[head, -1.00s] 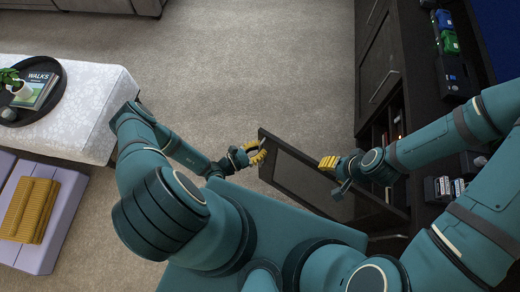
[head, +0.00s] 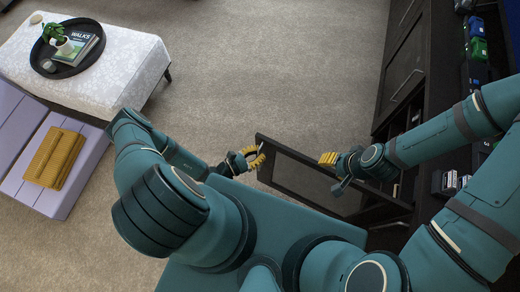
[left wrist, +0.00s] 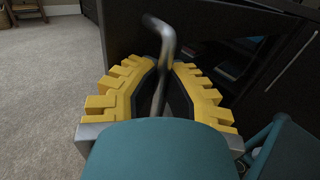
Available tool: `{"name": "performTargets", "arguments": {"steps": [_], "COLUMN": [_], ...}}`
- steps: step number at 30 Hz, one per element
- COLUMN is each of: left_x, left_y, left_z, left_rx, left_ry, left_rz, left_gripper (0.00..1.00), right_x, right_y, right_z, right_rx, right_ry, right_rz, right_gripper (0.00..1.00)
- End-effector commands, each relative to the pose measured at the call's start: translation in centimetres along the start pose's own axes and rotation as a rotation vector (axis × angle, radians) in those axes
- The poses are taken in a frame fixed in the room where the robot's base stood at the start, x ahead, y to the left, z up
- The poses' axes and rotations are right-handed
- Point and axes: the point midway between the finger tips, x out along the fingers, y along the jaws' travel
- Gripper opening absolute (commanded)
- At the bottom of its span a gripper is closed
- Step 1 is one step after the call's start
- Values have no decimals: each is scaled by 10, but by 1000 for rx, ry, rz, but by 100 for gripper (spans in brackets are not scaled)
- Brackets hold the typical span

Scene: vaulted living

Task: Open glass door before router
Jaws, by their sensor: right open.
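The dark-framed glass door (head: 300,178) stands swung out from the black cabinet (head: 412,70) in the head view. My left gripper (head: 257,158) is at the door's free end. In the left wrist view its yellow fingers (left wrist: 165,85) close around the bent metal door handle (left wrist: 163,35), which runs between the pads. My right gripper (head: 328,160) is open and empty, close to the door's upper edge; I cannot tell whether it touches. The door's hinge side is partly hidden behind my right arm. I cannot pick out the router.
Small boxes and devices (head: 477,45) sit on the cabinet at right. A white ottoman (head: 115,75) with a black tray (head: 45,68) and a lilac seat (head: 75,190) with a mustard cloth (head: 55,157) are at left. Carpet (head: 270,70) beyond the door is clear.

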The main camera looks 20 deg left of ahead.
Motion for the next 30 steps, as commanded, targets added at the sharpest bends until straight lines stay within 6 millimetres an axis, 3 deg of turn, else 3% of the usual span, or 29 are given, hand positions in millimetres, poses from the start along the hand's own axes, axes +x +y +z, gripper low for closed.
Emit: {"name": "performTargets", "arguments": {"steps": [21, 22, 24, 30], "left_x": [-5, -5, -5, -5], "left_y": [-3, -3, -3, -4], "left_z": [0, 0, 0, 0], "left_rx": [2, 2, 2, 1], "left_ry": [1, 1, 1, 0], "left_rz": [-10, -10, -11, -12], "left_gripper": [0, 17, 40, 40], "right_x": [-1, -1, -1, -1], "right_y": [0, 0, 0, 0], "right_z": [-1, -1, -1, -1], "right_rx": [0, 0, 0, 0], "right_ry": [2, 2, 2, 2], "right_rz": [0, 0, 0, 0], "right_gripper": [47, 47, 47, 47]}}
